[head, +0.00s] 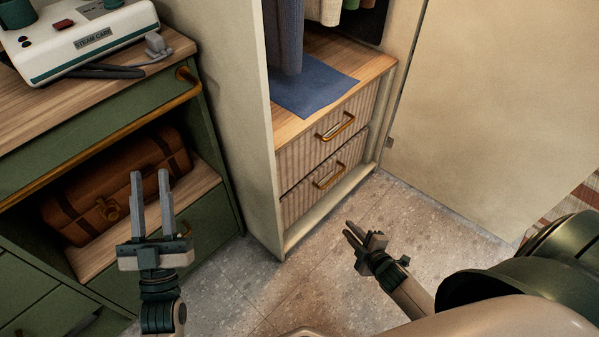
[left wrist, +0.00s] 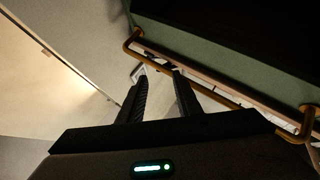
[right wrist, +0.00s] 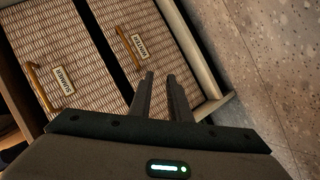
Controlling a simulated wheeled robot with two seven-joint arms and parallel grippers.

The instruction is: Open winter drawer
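The winter drawer (head: 310,192) is the lower of two ribbed drawers in the open wardrobe, with a brass handle (head: 329,175). In the right wrist view its woven front (right wrist: 160,50) carries a small label (right wrist: 141,42) that appears to read WINTER, beside its handle (right wrist: 130,50). Both drawers look closed. My right gripper (head: 350,232) is open and empty, in front of and below the winter drawer; its fingertips (right wrist: 160,75) show over that drawer's front, apart from the handle. My left gripper (head: 150,180) is open and empty near the green bench.
The summer drawer (head: 335,118) sits directly above. The wardrobe door (head: 490,110) stands open at right. A green bench (head: 100,145) holds a brown suitcase (head: 110,190) and a steamer (head: 85,40). Stone floor before the drawers is clear.

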